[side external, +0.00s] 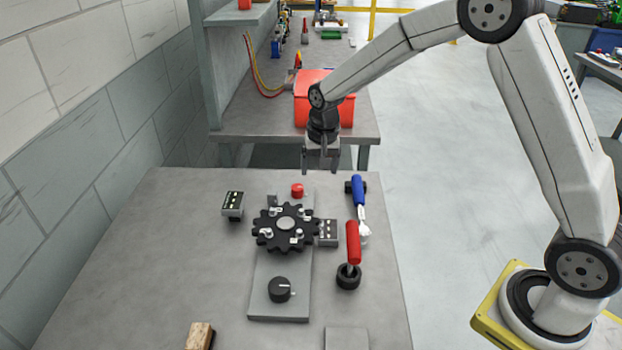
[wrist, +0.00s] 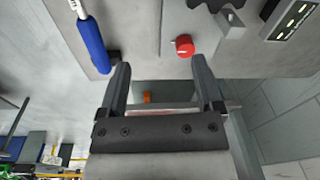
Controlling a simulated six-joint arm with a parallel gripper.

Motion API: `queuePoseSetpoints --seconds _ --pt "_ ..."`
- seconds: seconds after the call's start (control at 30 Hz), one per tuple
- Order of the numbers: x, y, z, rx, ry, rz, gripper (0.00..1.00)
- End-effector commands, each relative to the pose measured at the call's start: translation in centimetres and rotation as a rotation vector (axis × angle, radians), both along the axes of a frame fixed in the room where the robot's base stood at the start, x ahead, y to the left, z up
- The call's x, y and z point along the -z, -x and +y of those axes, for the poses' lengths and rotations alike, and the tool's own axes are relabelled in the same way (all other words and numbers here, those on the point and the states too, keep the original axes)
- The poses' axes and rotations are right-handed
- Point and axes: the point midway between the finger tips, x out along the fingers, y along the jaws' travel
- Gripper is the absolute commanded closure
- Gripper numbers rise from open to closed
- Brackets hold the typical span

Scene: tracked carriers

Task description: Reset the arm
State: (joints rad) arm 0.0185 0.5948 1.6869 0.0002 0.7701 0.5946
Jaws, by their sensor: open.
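My gripper (side external: 321,166) hangs above the far edge of the grey worktable (side external: 150,240), pointing down. In the wrist view my gripper (wrist: 162,72) has its two fingers apart, with nothing between them. A grey plate on the table carries a black toothed wheel (side external: 266,238), a red button (side external: 297,190) at its far end and a black knob (side external: 280,290) at its near end. The red button also shows in the wrist view (wrist: 184,45), just beyond the fingertips. My gripper touches none of these.
Small boxes with lights sit left (side external: 233,204) and right (side external: 327,233) of the wheel. A red bin (side external: 312,90) stands on the bench behind. The table's left side is clear.

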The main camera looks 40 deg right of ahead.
Motion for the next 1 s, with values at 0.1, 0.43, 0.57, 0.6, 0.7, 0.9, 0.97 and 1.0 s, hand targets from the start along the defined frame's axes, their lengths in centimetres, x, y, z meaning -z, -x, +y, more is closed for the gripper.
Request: queuePoseSetpoints --seconds 0.1,0.43,0.57,0.6,0.7,0.9,0.97,1.0 --pt "-0.7 2.6 0.2 -0.081 0.008 -0.019 0.16" --pt "-1.4 10.2 0.6 -0.307 0.039 -0.072 0.16" --pt "-1.4 13.4 0.7 -0.396 0.054 -0.092 0.16" --pt "-1.4 14.5 0.7 -0.423 0.058 -0.098 0.16" --pt "-1.2 16.9 0.8 -0.486 0.071 -0.112 0.16" --pt "-0.8 20.3 0.9 -0.576 0.091 -0.132 0.16" --pt "-0.7 20.9 0.9 -0.592 0.094 -0.135 0.16" --pt "-0.6 21.1 0.9 -0.599 0.096 -0.136 0.16"
